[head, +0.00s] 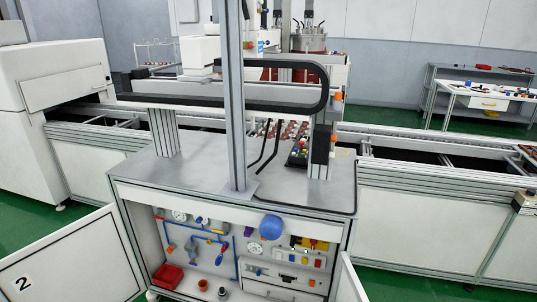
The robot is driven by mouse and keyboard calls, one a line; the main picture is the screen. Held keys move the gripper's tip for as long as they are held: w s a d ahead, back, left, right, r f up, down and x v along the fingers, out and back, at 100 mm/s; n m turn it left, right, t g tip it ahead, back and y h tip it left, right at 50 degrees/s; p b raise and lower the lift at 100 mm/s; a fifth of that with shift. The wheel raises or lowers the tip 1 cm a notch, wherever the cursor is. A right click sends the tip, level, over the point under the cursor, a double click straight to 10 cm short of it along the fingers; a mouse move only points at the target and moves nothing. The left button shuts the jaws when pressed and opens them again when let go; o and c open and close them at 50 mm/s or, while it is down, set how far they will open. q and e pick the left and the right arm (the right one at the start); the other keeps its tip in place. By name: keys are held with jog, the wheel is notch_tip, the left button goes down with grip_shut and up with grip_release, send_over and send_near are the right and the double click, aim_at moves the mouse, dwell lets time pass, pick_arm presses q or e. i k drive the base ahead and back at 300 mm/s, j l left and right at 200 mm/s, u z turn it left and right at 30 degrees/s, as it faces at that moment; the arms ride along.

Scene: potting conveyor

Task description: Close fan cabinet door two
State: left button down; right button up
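A cabinet (113,186) stands under the machine's grey tabletop, and its front is open. The white door marked "2" (75,258) is swung wide open at the lower left, its left part cut off by the frame edge. A second white door (348,281) stands open at the right side of the cabinet, seen nearly edge-on. Neither of my grippers shows in the head view.
Inside the cabinet are blue pipes (203,233), gauges, a blue rounded part (271,226), and a red bin (168,276). A metal post (235,120) rises from the tabletop (195,172). Conveyors extend to both sides; green floor shows at left and right.

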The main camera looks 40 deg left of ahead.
aim_at(92, 258)
jog(key=k+j, duration=0.3)
jog(key=j, duration=0.15)
jog(key=k+j, duration=0.25)
jog(key=j, duration=0.25)
jog(key=k+j+z, duration=0.1)
jog(key=k+j, duration=0.2)
jog(key=j, duration=0.15)
jog(key=k+j, duration=0.25)
jog(key=j, duration=0.25)
jog(key=k+j+z, duration=0.1)
jog(key=k+j, duration=0.15)
jog(key=j, duration=0.3)
jog(key=k+j, duration=0.3)
jog(key=j, duration=0.15)
jog(key=k+j+z, duration=0.1)
jog(key=k+j, duration=0.2)
jog(key=j, duration=0.2)
jog(key=k+j, duration=0.3)
jog(key=j, duration=0.2)
jog(key=j+z, duration=0.1)
jog(key=j, duration=0.8)
jog(key=k+j+z, duration=0.15)
jog(key=j, duration=0.7)
jog(key=i+j, duration=0.05)
